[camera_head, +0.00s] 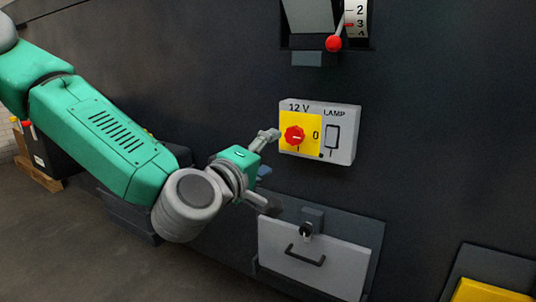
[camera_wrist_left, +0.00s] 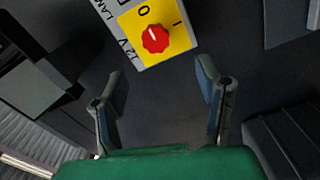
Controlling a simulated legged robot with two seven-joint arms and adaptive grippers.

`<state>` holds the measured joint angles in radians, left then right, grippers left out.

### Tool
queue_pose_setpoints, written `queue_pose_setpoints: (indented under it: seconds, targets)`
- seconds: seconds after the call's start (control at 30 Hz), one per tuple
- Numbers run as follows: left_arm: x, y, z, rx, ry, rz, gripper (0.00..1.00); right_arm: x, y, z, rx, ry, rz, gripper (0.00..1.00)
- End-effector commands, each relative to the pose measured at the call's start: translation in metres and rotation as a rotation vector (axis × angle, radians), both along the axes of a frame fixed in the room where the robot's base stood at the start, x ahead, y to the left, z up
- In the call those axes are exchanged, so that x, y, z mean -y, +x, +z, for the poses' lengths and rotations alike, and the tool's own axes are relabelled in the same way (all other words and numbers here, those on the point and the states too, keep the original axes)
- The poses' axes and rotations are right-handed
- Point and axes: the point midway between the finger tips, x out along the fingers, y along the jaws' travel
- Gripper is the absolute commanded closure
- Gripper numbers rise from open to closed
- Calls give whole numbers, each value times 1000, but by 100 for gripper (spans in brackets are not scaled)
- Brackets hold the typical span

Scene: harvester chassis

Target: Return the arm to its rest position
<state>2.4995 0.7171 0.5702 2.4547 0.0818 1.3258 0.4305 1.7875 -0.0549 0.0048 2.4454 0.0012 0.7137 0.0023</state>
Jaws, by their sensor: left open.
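My left arm comes in from the left in the head view, and its gripper (camera_head: 266,168) is just left of and below the switch box. The gripper is open with nothing between its fingers. In the left wrist view my gripper (camera_wrist_left: 162,100) shows its two fingers spread wide, with dark panel between and beyond them. The red rotary knob (camera_head: 294,139) sits on the yellow plate of the grey box (camera_head: 343,147) marked 12 V and LAMP. The knob also shows in the wrist view (camera_wrist_left: 155,39), beyond the fingertips and apart from them. My right gripper is not in view.
A grey drawer (camera_head: 311,262) with a dark handle and a lock is below the box. A red-knobbed lever (camera_head: 333,43) beside a numbered scale is above. A yellow part (camera_head: 490,291) is at lower right. Open floor (camera_head: 60,240) lies at lower left.

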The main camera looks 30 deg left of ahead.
Motion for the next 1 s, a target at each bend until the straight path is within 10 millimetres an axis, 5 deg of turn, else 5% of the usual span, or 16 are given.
queue_pose_setpoints:
  seconds: [0.43,0.57,0.77,1.0]
  targets:
    - [1,0,-1,-2,3,-1,41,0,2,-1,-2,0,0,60]
    - [8,0,-28,-61,55,-28,41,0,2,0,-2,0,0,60]
    - [32,-23,-152,-328,306,-177,41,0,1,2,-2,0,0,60]
    - [35,-113,-313,-711,654,-457,41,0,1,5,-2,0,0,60]
